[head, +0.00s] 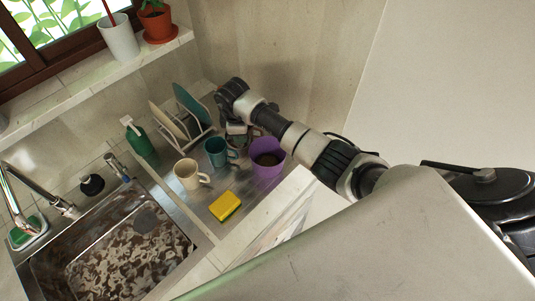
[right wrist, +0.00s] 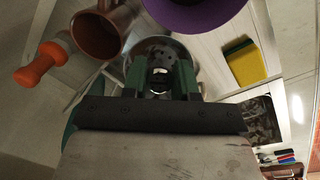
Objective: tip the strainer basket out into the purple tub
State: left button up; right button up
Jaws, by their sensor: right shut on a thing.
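The strainer basket (right wrist: 158,52) is a round metal piece with holes, seen in the right wrist view between the green fingers of my right gripper (right wrist: 161,78). The gripper is shut on it. In the head view my right gripper (head: 238,130) is behind the mugs, near the purple tub, and the basket is mostly hidden there. The purple tub (head: 268,171) stands on the counter at the right of the mugs, with something dark brown inside. Its side also shows at the top of the right wrist view (right wrist: 195,14), beside the basket. My left gripper is not in view.
A teal mug (head: 217,152), a cream mug (head: 188,175) and a yellow sponge (head: 224,206) are close to the tub. A dish rack with plates (head: 190,110) and a green soap bottle (head: 138,140) stand behind. The sink (head: 120,250) is at lower left.

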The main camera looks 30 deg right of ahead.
jog(key=shift+w+a+f+g+h+b, duration=0.1)
jog(key=shift+w+a+g+h+b, duration=0.35)
jog(key=shift+w+a+b, duration=0.2)
jog(key=w+a+h+b, duration=0.1)
jog(key=b, duration=0.1)
jog(key=w+a+g+h+b, duration=0.1)
jog(key=b, duration=0.2)
jog(key=shift+a+f+g, duration=0.1)
jog(key=shift+f+g, duration=0.1)
jog(key=shift+g, duration=0.05)
pick_arm(q)
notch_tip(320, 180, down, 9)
jog(key=b, duration=0.1)
jog(key=shift+b, duration=0.4)
pick_arm(e)
jog(key=shift+a+r, duration=0.15)
jog(key=shift+a, duration=0.05)
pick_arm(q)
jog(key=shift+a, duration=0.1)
pick_arm(e)
jog(key=shift+h, duration=0.25)
